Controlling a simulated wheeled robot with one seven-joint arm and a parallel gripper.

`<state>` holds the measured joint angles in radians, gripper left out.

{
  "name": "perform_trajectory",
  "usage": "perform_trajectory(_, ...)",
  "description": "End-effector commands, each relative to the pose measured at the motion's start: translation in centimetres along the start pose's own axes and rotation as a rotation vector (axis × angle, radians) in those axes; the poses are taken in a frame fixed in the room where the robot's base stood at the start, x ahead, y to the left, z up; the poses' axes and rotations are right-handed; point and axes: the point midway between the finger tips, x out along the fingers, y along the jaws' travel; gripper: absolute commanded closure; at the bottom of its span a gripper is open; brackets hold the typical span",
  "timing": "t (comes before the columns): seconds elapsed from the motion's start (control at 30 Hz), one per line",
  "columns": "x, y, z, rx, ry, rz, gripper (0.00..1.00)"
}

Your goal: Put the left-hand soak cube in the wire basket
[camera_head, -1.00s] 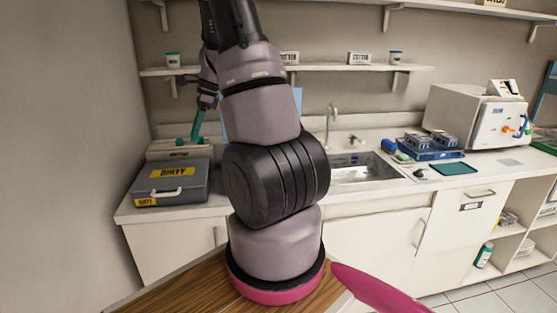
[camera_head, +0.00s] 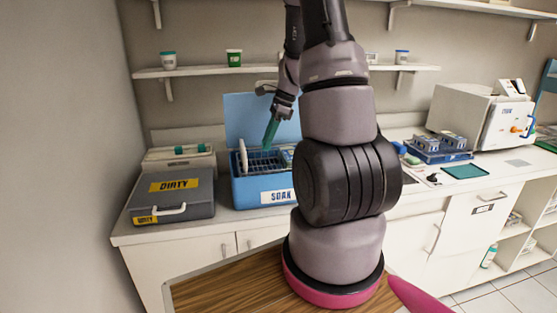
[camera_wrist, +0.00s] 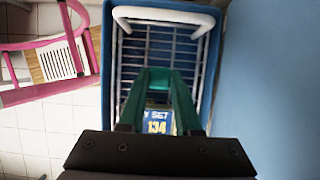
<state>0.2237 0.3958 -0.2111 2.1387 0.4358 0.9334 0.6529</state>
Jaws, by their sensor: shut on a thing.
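My gripper (camera_head: 268,142) is above the open blue soak tub (camera_head: 240,192). Its long teal fingers point down and also fill the middle of the wrist view (camera_wrist: 157,75). They are shut on a small teal block (camera_wrist: 158,86), which I take for the soak cube; in the head view it cannot be told from the fingers. The wire basket (camera_head: 256,168) is inside the tub. The wrist view shows its pale wires (camera_wrist: 186,50) and white handles below the fingers. Two teal pieces (camera_head: 179,150) remain on a white stand behind the grey box.
A grey box marked DIRTY (camera_head: 172,196) stands left of the tub. The tub's blue lid (camera_head: 240,110) stands raised behind it. A blue labelled item (camera_wrist: 158,121) shows between the fingers. A blue tray with racks (camera_head: 440,155) and a white steriliser (camera_head: 480,115) are to the right.

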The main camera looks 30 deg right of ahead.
Motion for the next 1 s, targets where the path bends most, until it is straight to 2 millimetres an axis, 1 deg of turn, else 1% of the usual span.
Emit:
perform_trajectory(0.03, 0.9, 0.1, -0.4, 0.003, 0.000, 0.004, 1.00)
perform_trajectory(0.1, 1.8, 0.1, -0.8, 0.002, 0.000, 0.003, 1.00)
perform_trajectory(0.27, 2.9, 0.0, -1.2, 0.001, 0.000, 0.001, 1.00)
perform_trajectory(0.5, 5.7, 0.1, -2.4, 0.002, -0.001, 0.002, 1.00)
perform_trajectory(0.87, 6.2, 0.0, -2.6, 0.000, 0.000, 0.000, 1.00)
perform_trajectory(0.9, 6.2, 0.0, -2.6, 0.000, 0.000, 0.000, 0.64)
perform_trajectory(0.97, 6.2, 0.0, -2.6, 0.000, 0.000, -0.001, 0.41)
perform_trajectory(1.0, 6.2, 0.0, -2.6, 0.000, 0.000, -0.001, 0.38)
